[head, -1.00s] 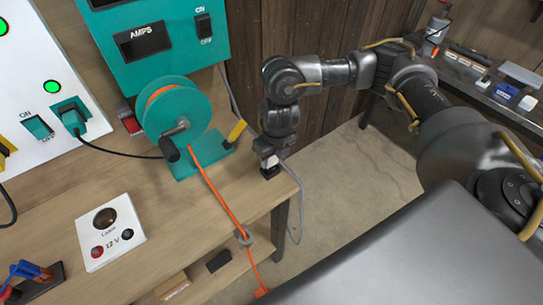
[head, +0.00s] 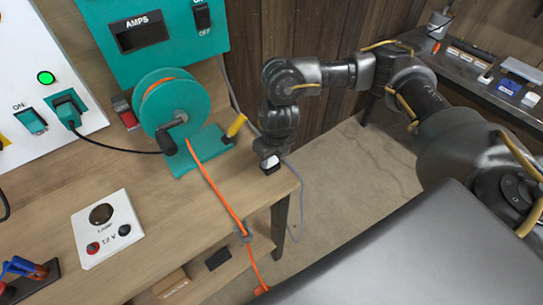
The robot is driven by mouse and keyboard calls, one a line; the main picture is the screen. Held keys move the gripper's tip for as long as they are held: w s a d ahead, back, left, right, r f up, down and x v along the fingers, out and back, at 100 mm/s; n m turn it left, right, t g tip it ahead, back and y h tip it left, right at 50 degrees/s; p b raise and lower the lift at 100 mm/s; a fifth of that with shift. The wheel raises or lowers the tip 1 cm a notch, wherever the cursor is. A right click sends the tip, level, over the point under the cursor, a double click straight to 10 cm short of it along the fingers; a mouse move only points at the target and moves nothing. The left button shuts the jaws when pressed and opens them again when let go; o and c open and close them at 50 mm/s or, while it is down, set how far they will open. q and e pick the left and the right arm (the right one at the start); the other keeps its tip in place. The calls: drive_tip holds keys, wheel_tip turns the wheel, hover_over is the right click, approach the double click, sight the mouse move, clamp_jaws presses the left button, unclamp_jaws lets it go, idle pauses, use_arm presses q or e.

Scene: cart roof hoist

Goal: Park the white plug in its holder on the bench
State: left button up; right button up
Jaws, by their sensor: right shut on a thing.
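My right gripper (head: 269,162) points down over the right back corner of the wooden bench. It is shut on the white plug (head: 271,169), of which only a small white part shows below the dark jaws. A grey cable (head: 298,190) comes out beside the gripper and hangs past the bench's right edge. The plug's holder cannot be made out; the gripper covers that corner. I cannot tell whether the plug touches the bench. My left gripper is not in view.
A teal cable reel (head: 174,112) with an orange cord stands left of the gripper, with a yellow handle (head: 236,126) near it. The cord runs through a grey guide (head: 245,232) at the bench edge. Bare bench (head: 195,210) lies between.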

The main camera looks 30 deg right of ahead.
drive_tip(key=shift+f, duration=0.15)
drive_tip(key=o, duration=1.4)
drive_tip(key=shift+r, duration=0.2)
drive_tip(key=shift+r, duration=0.3)
drive_tip(key=r, duration=0.3)
drive_tip(key=s+r, duration=0.1)
drive_tip(key=r, duration=0.5)
drive_tip(key=shift+s+d+r+b, duration=0.1)
drive_tip(key=shift+s+r+b, duration=0.2)
drive_tip(key=shift+r+b, duration=0.1)
